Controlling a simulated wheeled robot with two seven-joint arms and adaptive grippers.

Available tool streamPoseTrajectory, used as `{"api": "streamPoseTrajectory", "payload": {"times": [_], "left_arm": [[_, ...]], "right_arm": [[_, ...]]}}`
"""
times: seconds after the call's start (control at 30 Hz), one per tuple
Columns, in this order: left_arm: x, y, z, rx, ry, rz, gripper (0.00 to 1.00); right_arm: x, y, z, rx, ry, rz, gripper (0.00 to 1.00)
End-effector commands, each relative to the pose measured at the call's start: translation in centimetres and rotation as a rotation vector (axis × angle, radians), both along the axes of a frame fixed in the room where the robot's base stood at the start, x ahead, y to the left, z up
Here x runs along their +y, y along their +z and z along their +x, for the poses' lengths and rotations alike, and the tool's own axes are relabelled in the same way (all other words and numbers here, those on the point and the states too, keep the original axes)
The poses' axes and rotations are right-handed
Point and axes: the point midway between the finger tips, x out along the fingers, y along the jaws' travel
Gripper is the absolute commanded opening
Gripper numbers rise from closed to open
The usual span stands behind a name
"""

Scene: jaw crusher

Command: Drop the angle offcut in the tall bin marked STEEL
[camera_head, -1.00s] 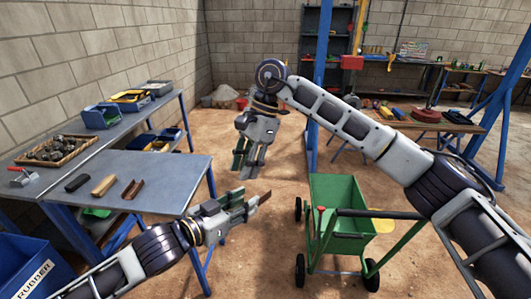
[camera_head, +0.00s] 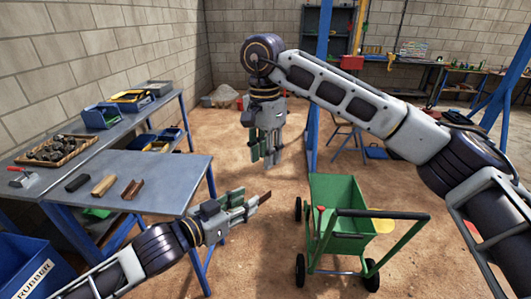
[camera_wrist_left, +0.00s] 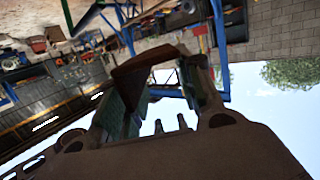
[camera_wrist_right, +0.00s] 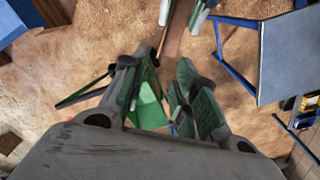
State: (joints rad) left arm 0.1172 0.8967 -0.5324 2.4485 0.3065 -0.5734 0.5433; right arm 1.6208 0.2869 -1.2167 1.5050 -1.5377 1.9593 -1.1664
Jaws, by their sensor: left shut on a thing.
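My left gripper (camera_head: 235,205) is shut on a brown, rusty angle offcut (camera_head: 264,198), whose end sticks out past the fingertips to the right, in the air beyond the near table's right edge. The offcut (camera_wrist_left: 135,75) also shows between the fingers in the left wrist view. My right gripper (camera_head: 265,155) points down above the floor, higher and farther back, open and empty. In the right wrist view its fingers (camera_wrist_right: 155,95) stand apart, and the offcut (camera_wrist_right: 175,35) lies beyond them near the top. I cannot make out a bin marked STEEL in any view.
A blue bin marked RUBBER (camera_head: 30,270) stands at lower left. The near table (camera_head: 165,165) holds a black block (camera_head: 78,183), a tan block (camera_head: 103,186) and a brown folded piece (camera_head: 132,189). A green wheeled cart (camera_head: 345,215) stands right of my left gripper. Floor between is clear.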

Motion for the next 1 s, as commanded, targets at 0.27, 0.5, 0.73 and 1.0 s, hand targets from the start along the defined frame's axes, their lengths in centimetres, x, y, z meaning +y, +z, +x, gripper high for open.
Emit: {"api": "streamPoseTrajectory", "payload": {"times": [0.27,0.5,0.73,1.0], "left_arm": [[0.0,0.1,0.0,-0.003,0.000,-0.001,0.00],[0.0,0.1,0.0,-0.003,0.000,-0.001,0.00],[0.0,0.1,0.0,-0.003,0.000,-0.001,0.00],[0.0,0.1,0.0,-0.003,0.000,-0.001,0.00]], "right_arm": [[0.0,-1.2,0.0,0.001,0.000,0.001,0.29],[-0.1,-3.7,0.0,0.002,-0.001,0.001,0.29],[-0.1,-6.5,-0.1,0.002,-0.001,0.001,0.29],[-0.1,-9.6,-0.2,0.002,0.000,0.001,0.29]]}}
